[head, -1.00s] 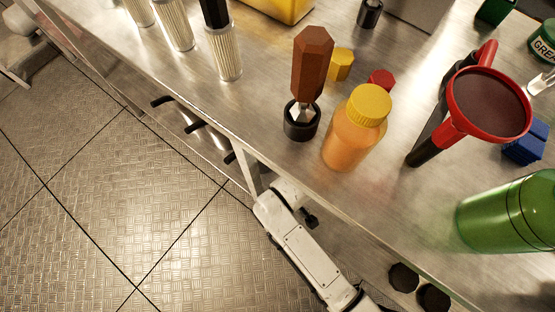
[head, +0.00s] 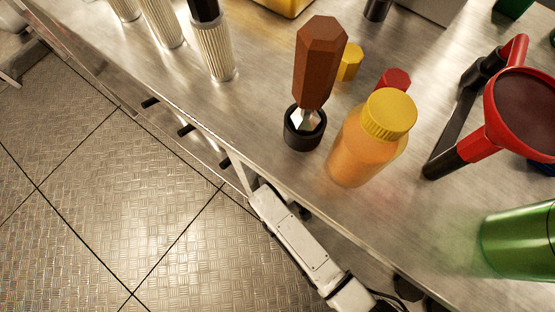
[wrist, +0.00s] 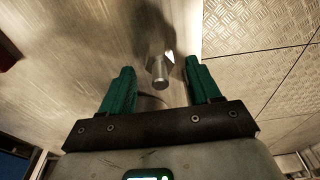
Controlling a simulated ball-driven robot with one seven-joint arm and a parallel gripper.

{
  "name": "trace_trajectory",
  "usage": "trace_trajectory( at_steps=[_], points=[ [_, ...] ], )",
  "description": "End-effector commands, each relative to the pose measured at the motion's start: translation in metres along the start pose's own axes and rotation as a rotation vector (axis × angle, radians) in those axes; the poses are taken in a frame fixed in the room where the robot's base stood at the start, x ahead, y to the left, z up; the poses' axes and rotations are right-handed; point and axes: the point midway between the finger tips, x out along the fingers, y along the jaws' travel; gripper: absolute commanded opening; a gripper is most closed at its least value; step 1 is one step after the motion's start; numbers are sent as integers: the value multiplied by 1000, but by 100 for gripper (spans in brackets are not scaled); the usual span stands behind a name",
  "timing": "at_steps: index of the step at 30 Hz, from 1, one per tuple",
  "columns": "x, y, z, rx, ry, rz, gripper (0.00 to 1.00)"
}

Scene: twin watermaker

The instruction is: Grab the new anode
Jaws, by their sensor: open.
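In the wrist view my gripper (wrist: 162,69) is open, with its two green fingers apart and nothing between their pads. A short grey metal cylinder (wrist: 159,74) shows ahead between the fingertips, against a brushed steel surface. It may be the new anode, but I cannot tell for sure. A darker shape or shadow lies behind it. I cannot tell how far the fingers are from it. In the head view my white arm runs below the bench edge, and the gripper is hidden there.
Textured floor (head: 90,190) lies clear in front.

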Motion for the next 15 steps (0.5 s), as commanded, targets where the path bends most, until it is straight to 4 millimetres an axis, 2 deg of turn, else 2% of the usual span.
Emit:
trace_trajectory(
  at_steps=[1,5,13,15],
  points=[
    [11,0,0,-2,0,-1,62],
    [22,0,0,0,1,0,62],
    [23,0,0,0,1,0,62],
    [23,0,0,0,1,0,56]
  ],
)
